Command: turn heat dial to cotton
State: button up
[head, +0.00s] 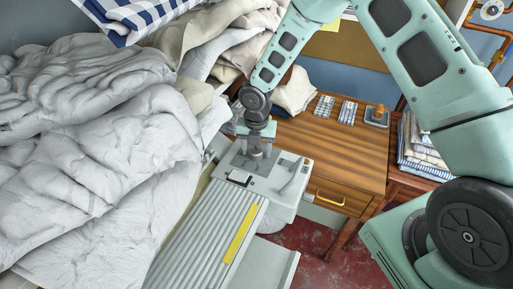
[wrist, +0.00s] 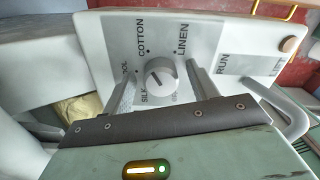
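The heat dial (wrist: 160,74) is a round white knob on the ironer's pale control panel (wrist: 105,48), in the wrist view. COTTON stands above it to the left, LINEN above it to the right, WOOL at its left and SILK below left. A thin dark mark shows on the knob, but I cannot tell which setting it points to. My gripper (wrist: 161,71) is open, with one finger on each side of the dial and visible gaps to it. In the head view my gripper (head: 257,148) hides the dial on the ironer (head: 285,178).
A RUN/LIFT label (wrist: 240,64), a brown button (wrist: 290,44) and a curved grey handle (wrist: 293,118) lie to the dial's right. Heaped white bedding (head: 90,140) crowds the left. A wooden table (head: 335,150) stands behind to the right.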

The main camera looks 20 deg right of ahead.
jog(key=c, duration=0.9)
jog(key=shift+c, duration=0.2)
